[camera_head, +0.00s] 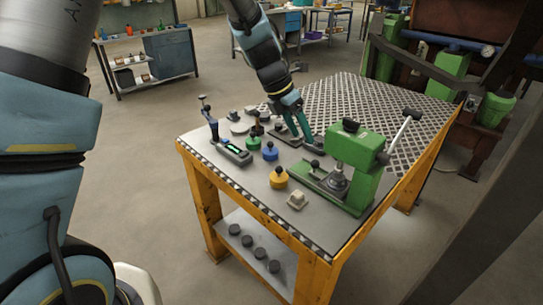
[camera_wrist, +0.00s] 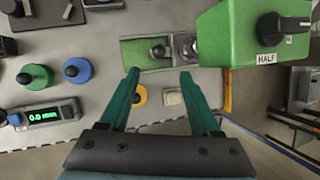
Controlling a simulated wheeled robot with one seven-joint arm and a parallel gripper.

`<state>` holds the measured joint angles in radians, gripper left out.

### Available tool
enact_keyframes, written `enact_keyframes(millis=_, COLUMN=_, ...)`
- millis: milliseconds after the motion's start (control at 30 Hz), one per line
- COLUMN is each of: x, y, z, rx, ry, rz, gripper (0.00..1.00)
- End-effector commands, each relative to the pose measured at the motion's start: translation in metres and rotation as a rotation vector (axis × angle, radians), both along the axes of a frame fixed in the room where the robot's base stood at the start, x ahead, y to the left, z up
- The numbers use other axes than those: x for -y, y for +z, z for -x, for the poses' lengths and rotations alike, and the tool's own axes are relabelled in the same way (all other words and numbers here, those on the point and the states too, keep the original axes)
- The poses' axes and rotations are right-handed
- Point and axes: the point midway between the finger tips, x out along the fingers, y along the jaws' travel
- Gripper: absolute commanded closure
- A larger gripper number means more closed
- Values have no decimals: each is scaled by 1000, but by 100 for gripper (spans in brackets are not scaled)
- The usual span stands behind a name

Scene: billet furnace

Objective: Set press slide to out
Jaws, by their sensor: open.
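The green press (camera_head: 352,165) stands at the front right of the workbench, with a lever on its right side. The press slide (camera_head: 309,178) is a low green strip running left from under the press head, with a small black knob (camera_head: 314,165) on it. In the wrist view the slide (camera_wrist: 136,54) and its knob (camera_wrist: 157,51) lie beyond my fingertips, beside a round metal part (camera_wrist: 186,45). My gripper (camera_head: 296,134) is open with nothing between its fingers; in the wrist view its fingers (camera_wrist: 159,75) point toward the slide, apart from the knob.
A black dial marked HALF (camera_wrist: 283,28) sits on the press head. Blue (camera_head: 270,151), green (camera_head: 253,142) and yellow (camera_head: 278,178) knobbed pieces stand left of the slide. A digital gauge (camera_head: 235,154) is farther left. A beige block (camera_head: 297,200) lies near the front edge.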

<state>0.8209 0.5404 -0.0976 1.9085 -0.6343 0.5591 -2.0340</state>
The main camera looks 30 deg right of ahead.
Motion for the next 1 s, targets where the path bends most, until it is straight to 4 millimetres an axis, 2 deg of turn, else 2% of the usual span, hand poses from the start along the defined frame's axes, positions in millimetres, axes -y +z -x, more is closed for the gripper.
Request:
enact_keyframes(millis=167, x=9, y=-13, z=5, rx=-14, ry=13, rz=-2, gripper=36)
enact_keyframes(millis=600, x=38, y=-82, z=16, rx=-11, ry=14, rz=-2, gripper=36)
enact_keyframes(millis=800, x=44, y=-96, z=18, rx=-10, ry=12, rz=-1, gripper=36)
enact_keyframes(millis=1000, x=45, y=-98, z=18, rx=-8, ry=12, rz=0, gripper=36)
